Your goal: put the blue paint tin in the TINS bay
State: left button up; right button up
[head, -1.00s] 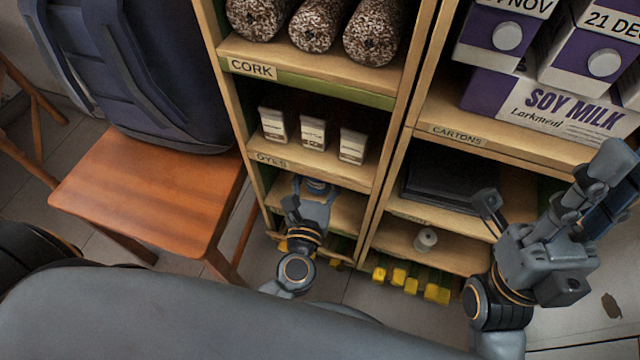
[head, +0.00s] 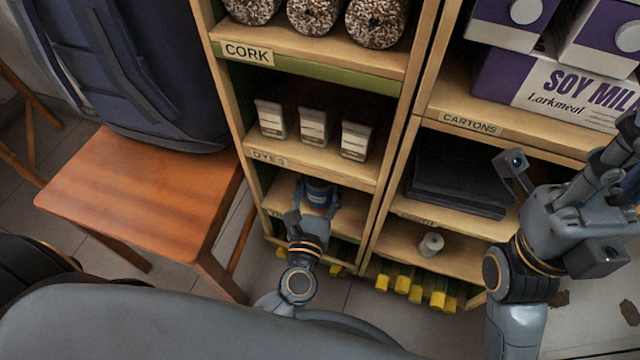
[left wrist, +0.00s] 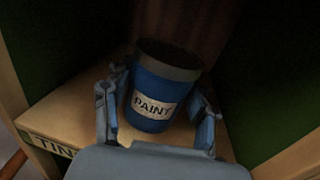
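The blue paint tin (head: 317,192) is in the bay below the DYES shelf, between the fingers of my left gripper (head: 318,198). In the left wrist view the tin (left wrist: 152,97) shows its PAINT label, with a finger of my left gripper (left wrist: 158,108) close on each side. Whether both fingers press on it is unclear. The TINS label (left wrist: 52,146) is on this bay's front edge, at the left. The tin is inside the bay, over its wooden floor; contact underneath is hidden. My right gripper (head: 612,155) is at the right, in front of the shelves; its finger opening is not clear.
Dye packets (head: 312,127) stand one shelf above, with cork rolls (head: 313,14) higher. Right of the divider are a black stack (head: 455,180), a small white roll (head: 431,244) and milk cartons (head: 575,90). A wooden stool (head: 140,190) with a backpack stands left.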

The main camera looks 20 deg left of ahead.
pick_arm(q)
jog(key=o, duration=0.3)
jog(key=shift+r, duration=0.25)
jog(key=s, duration=0.4)
jog(key=s+d+p, duration=0.1)
jog(key=s, duration=0.7)
jog(key=shift+d+f, duration=0.1)
jog(key=shift+d, duration=0.15)
